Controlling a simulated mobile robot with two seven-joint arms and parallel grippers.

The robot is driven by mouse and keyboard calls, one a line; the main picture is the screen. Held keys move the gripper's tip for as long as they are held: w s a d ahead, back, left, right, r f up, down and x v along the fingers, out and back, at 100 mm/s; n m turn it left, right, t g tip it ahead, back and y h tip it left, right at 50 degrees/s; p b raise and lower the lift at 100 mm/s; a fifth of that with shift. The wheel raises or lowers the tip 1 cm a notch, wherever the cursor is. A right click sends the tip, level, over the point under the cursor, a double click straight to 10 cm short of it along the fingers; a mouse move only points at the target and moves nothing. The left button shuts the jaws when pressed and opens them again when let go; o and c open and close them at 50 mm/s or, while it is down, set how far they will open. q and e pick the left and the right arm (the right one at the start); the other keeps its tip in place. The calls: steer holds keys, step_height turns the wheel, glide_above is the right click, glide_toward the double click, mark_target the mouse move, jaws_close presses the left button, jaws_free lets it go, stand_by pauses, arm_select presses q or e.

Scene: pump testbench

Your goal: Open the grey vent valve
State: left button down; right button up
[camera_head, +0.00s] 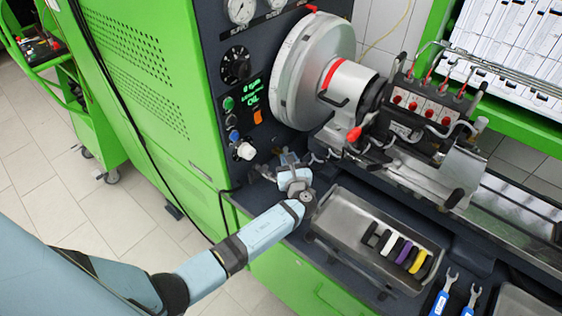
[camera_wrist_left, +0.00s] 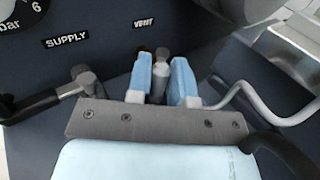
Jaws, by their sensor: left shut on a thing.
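The grey vent valve (camera_wrist_left: 161,62) shows in the left wrist view just below the VENT label (camera_wrist_left: 143,22) on the dark panel. My left gripper (camera_wrist_left: 162,80) has its two light blue fingers on either side of the valve's grey handle and is shut on it. In the head view my left gripper (camera_head: 288,166) reaches the lower part of the panel, and it largely hides the valve there. The handle's far end and its exact angle are hard to make out. My right gripper is not in view.
Left of the vent valve is a supply valve with a dark lever (camera_wrist_left: 40,104). A bent grey tube (camera_wrist_left: 262,110) runs close on the right.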

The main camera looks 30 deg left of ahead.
arm_select(q)
steer(key=c, duration=1.1)
jaws_free()
steer(key=shift+s+a, duration=0.15)
steer(key=shift+a, duration=0.35)
steer(key=shift+d, duration=0.15)
steer(key=shift+s+d, duration=0.1)
steer(key=shift+d, duration=0.15)
steer(key=b+v, duration=0.1)
steer(key=v, duration=0.6)
steer(key=shift+a, duration=0.15)
